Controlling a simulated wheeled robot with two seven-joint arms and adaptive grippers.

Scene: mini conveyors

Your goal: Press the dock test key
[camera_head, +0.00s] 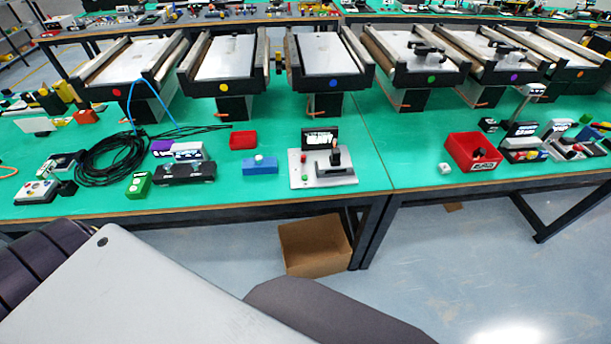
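A silver dock-like panel (300,181) lies on the green table near its front edge, right of the middle of the picture. A black display with white lettering (319,138) stands at its back. A black upright part (335,157) and a dark slot-like block sit on it. I cannot tell which of these is the test key. Neither of my grippers shows; only parts of my own body fill the bottom left.
A red box (473,152) and a small white item (445,169) are at the right. Several mini conveyors stand behind. A cardboard box (315,246) is on the floor under the table.

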